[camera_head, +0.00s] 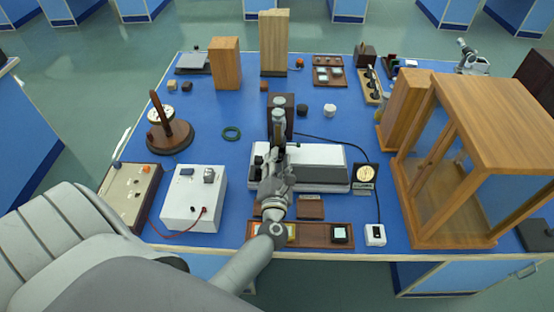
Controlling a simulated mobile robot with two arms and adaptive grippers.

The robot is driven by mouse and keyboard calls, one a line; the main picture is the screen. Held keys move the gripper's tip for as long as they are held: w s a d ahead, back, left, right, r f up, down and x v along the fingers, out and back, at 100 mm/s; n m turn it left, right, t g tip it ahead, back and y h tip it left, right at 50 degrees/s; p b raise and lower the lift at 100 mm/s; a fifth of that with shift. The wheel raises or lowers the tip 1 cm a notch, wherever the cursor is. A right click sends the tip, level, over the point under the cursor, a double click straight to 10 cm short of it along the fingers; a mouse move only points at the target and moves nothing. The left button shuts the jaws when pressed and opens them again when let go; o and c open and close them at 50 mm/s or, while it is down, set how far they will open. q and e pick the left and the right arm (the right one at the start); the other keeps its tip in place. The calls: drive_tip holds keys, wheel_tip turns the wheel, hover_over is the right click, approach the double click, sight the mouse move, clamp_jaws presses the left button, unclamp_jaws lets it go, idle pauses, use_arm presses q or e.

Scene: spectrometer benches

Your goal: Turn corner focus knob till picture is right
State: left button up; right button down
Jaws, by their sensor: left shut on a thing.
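The white instrument with a dark base (318,160) stands in the middle of the blue bench. A dark upright part (288,112) rises at its left end. My left gripper (278,152) reaches over the left end of this instrument from the front. It is shut on a small part there, which I take to be the corner focus knob. The knob itself is hidden behind the fingers and wrist. No picture or screen image can be made out. My right gripper is not in view.
A white power box (194,198) with a red lead stands left of my arm. A round dial (364,174) and a small white switch box (375,235) are at right. A large wooden glazed case (480,120) blocks the right side.

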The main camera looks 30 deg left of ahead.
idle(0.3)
use_arm(q)
drive_tip(key=o, duration=1.1)
drive_tip(key=shift+c, duration=0.2)
drive_tip(key=shift+s+d, duration=0.1)
drive_tip(key=v, duration=1.1)
drive_tip(key=shift+s+d, duration=0.15)
drive_tip(key=shift+s, duration=0.2)
